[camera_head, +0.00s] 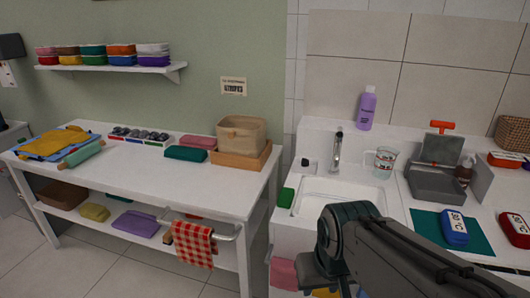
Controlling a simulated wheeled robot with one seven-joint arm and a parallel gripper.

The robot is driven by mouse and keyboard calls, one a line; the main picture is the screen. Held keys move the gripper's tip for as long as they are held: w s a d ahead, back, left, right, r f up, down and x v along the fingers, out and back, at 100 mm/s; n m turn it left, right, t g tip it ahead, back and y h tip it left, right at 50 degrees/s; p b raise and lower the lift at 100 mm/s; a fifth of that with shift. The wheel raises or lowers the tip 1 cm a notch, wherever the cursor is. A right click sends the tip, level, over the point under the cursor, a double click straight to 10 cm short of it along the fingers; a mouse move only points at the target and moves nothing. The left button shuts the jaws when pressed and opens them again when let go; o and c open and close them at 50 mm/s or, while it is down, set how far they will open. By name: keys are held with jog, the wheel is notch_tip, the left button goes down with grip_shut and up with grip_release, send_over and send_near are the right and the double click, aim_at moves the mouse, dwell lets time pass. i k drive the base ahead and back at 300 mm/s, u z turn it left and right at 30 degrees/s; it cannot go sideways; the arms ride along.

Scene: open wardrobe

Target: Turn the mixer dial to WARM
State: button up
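A grey metal mixer tap (337,150) stands upright at the back of the white sink (318,198). A small dark knob-like piece (305,162) sits on the sink's back ledge left of the tap. It may be the mixer dial, but it is too small to tell, and no WARM mark can be read. My dark arm reaches in from the lower right, over the front of the sink. My gripper (322,272) is at its end, low in front of the sink and well apart from the tap. Its fingers are not clear.
A glass (384,162) and a purple bottle (367,108) stand right of the tap. A green block (285,197) is at the sink's left edge. A grey dispenser-like box (436,182) stands farther right. A white table (110,178) with a checked cloth (194,245) is at left.

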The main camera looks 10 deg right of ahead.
aim_at(305, 161)
jog(key=z, duration=0.05)
jog(key=i, duration=1.05)
jog(key=z, duration=0.7)
